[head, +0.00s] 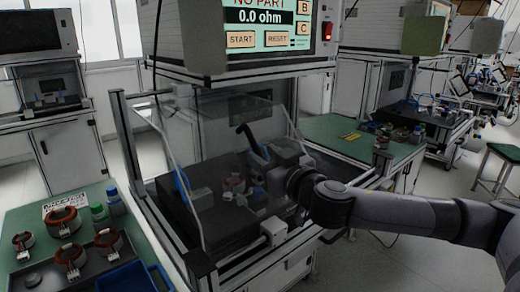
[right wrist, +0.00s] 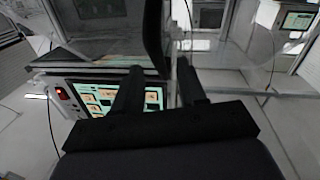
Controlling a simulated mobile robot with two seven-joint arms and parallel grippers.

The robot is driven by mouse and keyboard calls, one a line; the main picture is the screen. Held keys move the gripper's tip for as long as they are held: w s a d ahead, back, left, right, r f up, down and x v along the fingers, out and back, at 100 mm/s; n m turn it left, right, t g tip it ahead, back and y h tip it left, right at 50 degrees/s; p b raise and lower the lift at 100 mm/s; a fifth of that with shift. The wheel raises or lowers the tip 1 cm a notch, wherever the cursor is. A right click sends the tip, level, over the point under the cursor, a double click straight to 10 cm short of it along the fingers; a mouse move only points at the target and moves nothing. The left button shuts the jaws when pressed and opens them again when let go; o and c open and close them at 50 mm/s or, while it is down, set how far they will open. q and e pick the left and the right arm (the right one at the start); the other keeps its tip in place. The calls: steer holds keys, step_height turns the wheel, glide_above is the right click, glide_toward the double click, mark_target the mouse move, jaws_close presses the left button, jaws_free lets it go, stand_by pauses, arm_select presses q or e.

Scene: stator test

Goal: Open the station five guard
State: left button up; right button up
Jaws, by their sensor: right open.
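The station guard (head: 190,188) is a clear panel in a metal frame, under the test screen in the middle of the head view. It slants outward at the front; I cannot tell how far open it is. My right gripper (head: 250,140) is at the right part of the guard, its dark fingers pointing up and left. I cannot tell whether it touches the panel. My left gripper is not in view.
A test screen (head: 270,20) with START and RESET stands above the guard. Copper-wound stators (head: 63,221) and bottles (head: 98,211) are on the left green table. A blue bin (head: 133,279) is at its front. Another green table (head: 335,135) is at the right, behind my arm.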

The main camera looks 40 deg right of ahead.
steer(key=shift+w, duration=1.3)
jaws_close()
steer(key=shift+d, duration=0.15)
